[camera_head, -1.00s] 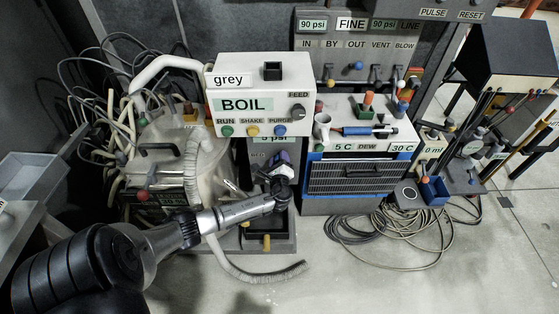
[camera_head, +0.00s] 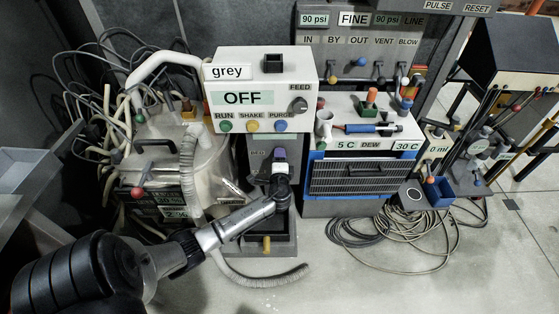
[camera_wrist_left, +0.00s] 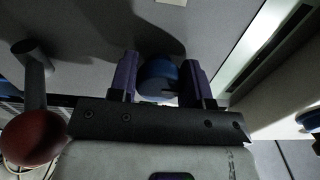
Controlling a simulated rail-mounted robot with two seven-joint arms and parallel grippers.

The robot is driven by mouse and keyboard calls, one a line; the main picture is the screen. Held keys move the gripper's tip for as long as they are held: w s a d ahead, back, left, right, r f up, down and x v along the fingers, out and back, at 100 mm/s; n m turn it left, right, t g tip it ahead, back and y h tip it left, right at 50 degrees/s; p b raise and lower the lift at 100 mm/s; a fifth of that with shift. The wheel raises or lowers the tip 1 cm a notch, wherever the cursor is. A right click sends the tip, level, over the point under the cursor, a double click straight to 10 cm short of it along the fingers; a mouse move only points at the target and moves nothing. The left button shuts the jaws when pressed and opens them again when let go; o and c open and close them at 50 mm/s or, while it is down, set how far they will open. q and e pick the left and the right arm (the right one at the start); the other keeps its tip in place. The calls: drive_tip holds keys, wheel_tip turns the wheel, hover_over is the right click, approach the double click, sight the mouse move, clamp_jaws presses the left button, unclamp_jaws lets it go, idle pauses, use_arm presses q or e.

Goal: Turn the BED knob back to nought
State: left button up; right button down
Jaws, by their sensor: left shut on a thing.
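The BED label (camera_head: 258,153) is on the dark grey panel below the white box. My left gripper (camera_head: 280,158) is right beside that label, reaching up to the panel. In the left wrist view its two purple fingers (camera_wrist_left: 160,70) stand on either side of a round blue knob (camera_wrist_left: 160,84) with a dark slot or mark. The gripper is shut on this knob. In the head view the gripper hides the knob, so its setting cannot be read there. My right gripper is not in view.
The white box (camera_head: 262,60) above reads OFF, with a FEED knob (camera_head: 299,105). A silver vessel (camera_head: 170,150) with hoses and cables stands at left. A blue-trimmed unit (camera_head: 313,165) is at right. A red ball-ended lever (camera_wrist_left: 35,135) is close to the gripper.

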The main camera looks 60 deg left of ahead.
use_arm(q)
drive_tip(key=shift+n, duration=0.3)
idle(0.4)
drive_tip(key=o, duration=0.9)
drive_tip(key=shift+s+d, duration=0.3)
drive_tip(key=shift+d, duration=0.25)
drive_tip(key=shift+p+v, duration=2.3)
drive_tip(key=shift+v, duration=4.05)
